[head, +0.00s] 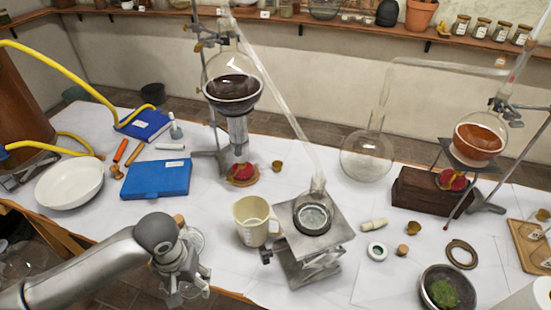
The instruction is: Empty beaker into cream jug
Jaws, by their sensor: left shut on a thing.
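The cream jug (252,222), with a handle and an open top, stands upright on the white-covered table just left of the metal lab jack. My left gripper (182,272) is to the left of the jug and nearer the table's front edge, apart from it. It is shut on what looks like the clear glass beaker (180,294), which is mostly hidden by the fingers. The beaker's contents and exact tilt cannot be told. My right gripper is not seen.
The lab jack (312,246) with a glass receiver stands right of the jug. A round flask on a stand (233,85) rises behind. A blue box (157,179) and white bowl (69,185) lie left. A bowl with green matter (447,290) is at front right.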

